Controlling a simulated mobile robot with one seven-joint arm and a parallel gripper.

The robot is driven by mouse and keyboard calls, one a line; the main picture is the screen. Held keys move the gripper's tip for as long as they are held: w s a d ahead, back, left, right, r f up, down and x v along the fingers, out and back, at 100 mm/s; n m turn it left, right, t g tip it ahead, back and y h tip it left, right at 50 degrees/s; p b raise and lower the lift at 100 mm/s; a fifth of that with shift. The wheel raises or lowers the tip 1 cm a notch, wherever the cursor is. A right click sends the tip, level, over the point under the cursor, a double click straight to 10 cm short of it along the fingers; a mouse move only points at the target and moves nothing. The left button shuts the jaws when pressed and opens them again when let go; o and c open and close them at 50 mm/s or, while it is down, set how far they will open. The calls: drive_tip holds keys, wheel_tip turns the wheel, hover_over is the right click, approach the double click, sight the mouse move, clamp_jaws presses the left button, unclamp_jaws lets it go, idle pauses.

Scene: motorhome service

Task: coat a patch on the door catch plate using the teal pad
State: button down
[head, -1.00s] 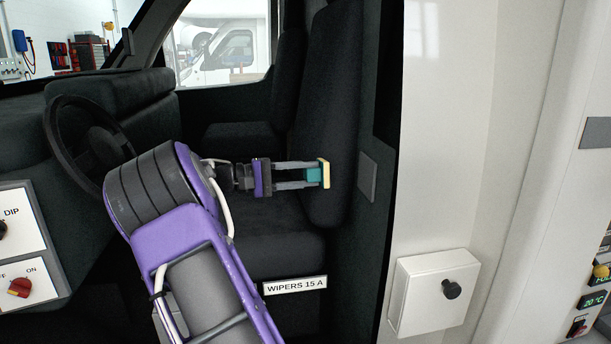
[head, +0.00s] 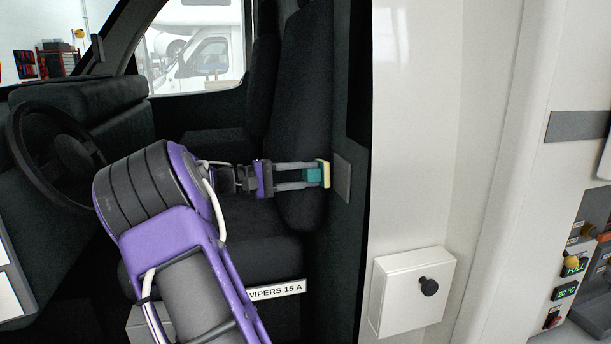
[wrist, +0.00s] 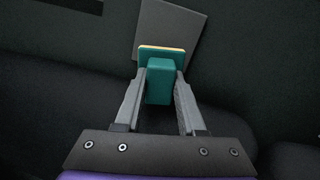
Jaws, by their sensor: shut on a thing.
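My gripper (head: 315,176) is shut on the teal pad (head: 314,177), a teal block with a pale yellow face turned to the right. In the wrist view the pad (wrist: 160,82) sits between both fingers, its face toward the grey plate. The door catch plate (head: 343,178) is a flat grey rectangle on the dark door pillar. In the head view the pad's face is very close to the plate's left edge. In the wrist view the plate (wrist: 168,27) is right behind the pad, which hides its lower part. I cannot tell whether they touch. No coated patch shows.
A dark seat (head: 305,120) stands behind my gripper, and the steering wheel (head: 50,155) is at the left. A white box with a black knob (head: 413,292) is on the white wall at right.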

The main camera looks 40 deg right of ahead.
idle(0.3)
drive_tip(key=shift+s+a+f+b, duration=0.15)
drive_tip(key=shift+s+a+b, duration=0.1)
drive_tip(key=shift+s+b, duration=0.15)
drive_tip(key=shift+s+a, duration=1.5)
drive_tip(key=shift+s, duration=1.5)
drive_tip(key=shift+w+d+r+p, duration=0.1)
drive_tip(key=shift+w+d+p, duration=0.25)
drive_tip(key=shift+w+d, duration=0.55)
drive_tip(key=shift+w+d+r+p, duration=0.1)
drive_tip(key=shift+w+d+p, duration=0.3)
drive_tip(key=shift+w, duration=0.95)
drive_tip(key=shift+w+d+p, duration=0.35)
drive_tip(key=shift+w+d, duration=0.3)
drive_tip(key=shift+w, duration=0.45)
drive_tip(key=shift+r, duration=0.1)
drive_tip(key=shift+s+a+b, duration=0.3)
drive_tip(key=shift+s+a, duration=0.05)
drive_tip(key=shift+s, duration=0.25)
drive_tip(key=s+a, duration=0.2)
drive_tip(key=s, duration=0.3)
drive_tip(key=shift+s+a+b, duration=0.3)
drive_tip(key=shift+s+a, duration=0.05)
drive_tip(key=shift+a, duration=0.05)
